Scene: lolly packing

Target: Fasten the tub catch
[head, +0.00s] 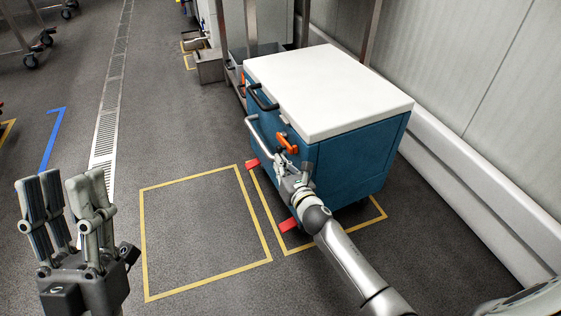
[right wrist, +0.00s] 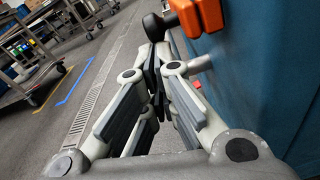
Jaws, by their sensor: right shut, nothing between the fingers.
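The blue tub (head: 358,152) with a white lid (head: 330,88) stands by the wall. An orange catch (head: 287,143) is on its front face, below the lid. Whether the catch is fastened cannot be told. My right gripper (head: 282,164) is just below the catch, close to the front face. In the right wrist view its fingers (right wrist: 155,65) are together with nothing between them, and the orange catch (right wrist: 198,14) is above and right of the tips, apart from them. My left gripper (head: 67,188) is open and empty at the lower left, away from the tub.
A grey bar handle (head: 263,140) and a black handle (head: 262,98) project from the tub's front. Red pieces (head: 288,225) lie low at its base. Yellow tape (head: 205,180) outlines an empty square of floor. Wheeled racks (right wrist: 35,65) stand far off.

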